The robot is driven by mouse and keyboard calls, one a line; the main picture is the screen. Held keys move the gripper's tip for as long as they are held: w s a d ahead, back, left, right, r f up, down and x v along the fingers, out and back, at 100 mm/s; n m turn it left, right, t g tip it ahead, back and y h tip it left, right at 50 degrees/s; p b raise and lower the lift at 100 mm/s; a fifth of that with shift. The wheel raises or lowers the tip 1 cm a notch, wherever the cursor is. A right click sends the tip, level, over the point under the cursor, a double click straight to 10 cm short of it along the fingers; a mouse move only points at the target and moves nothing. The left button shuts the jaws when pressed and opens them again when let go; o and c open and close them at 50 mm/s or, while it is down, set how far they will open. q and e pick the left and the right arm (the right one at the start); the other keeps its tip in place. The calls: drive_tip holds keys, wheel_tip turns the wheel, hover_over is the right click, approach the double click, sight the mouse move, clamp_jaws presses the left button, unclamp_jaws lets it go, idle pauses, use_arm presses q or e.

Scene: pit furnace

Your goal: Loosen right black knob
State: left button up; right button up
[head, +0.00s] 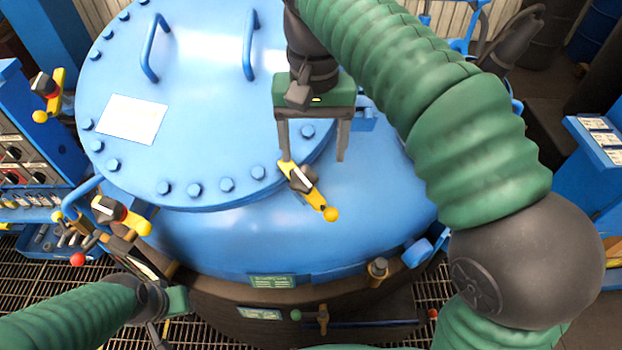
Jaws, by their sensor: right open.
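The right black knob (302,179) sits on a yellow clamp lever with a round yellow end, at the front right edge of the blue furnace lid (225,120). My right gripper (314,158) is open above it, fingers pointing down. Its left fingertip overlaps the top of the yellow lever in the picture; I cannot tell whether they touch. The right finger is clear to the right of the knob. Nothing is between the fingers. My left gripper (178,299) is low at the left, beside the furnace's dark lower body; its fingers are not clear.
Another black knob (106,209) on a yellow lever is at the lid's left front, and one more (45,85) at the far left. Blue lid handles (249,45) stand up at the back. A control panel (20,160) is at left, a blue cabinet (600,145) at right.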

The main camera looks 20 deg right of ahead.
sight(303, 173)
drive_tip(key=f, duration=0.1)
drive_tip(key=w+f, duration=0.1)
drive_tip(key=f, duration=0.3)
drive_tip(key=shift+w+a, duration=0.15)
drive_tip(key=shift+a, duration=0.15)
drive_tip(key=shift+s+a+f+b, duration=0.25)
drive_tip(key=shift+a+f+b, duration=0.05)
drive_tip(key=shift+a+f, duration=0.7)
drive_tip(key=shift+s+a+f, duration=0.2)
drive_tip(key=shift+a, duration=0.15)
drive_tip(key=shift+w+d+f, duration=0.1)
drive_tip(key=shift+w+d, duration=0.05)
drive_tip(key=shift+d, duration=0.45)
drive_tip(key=shift+w+d, duration=0.1)
drive_tip(key=shift+d, duration=0.45)
drive_tip(key=c, duration=0.5)
drive_tip(key=shift+c, duration=1.1)
drive_tip(key=shift+a, duration=0.55)
drive_tip(key=c, duration=0.5)
drive_tip(key=shift+c, duration=0.7)
drive_tip(key=shift+d, duration=0.25)
use_arm(q)
drive_tip(key=shift+w+a+f, duration=0.55)
drive_tip(key=shift+a+f, duration=0.05)
drive_tip(key=shift+f, duration=0.05)
use_arm(e)
drive_tip(key=shift+a, duration=0.1)
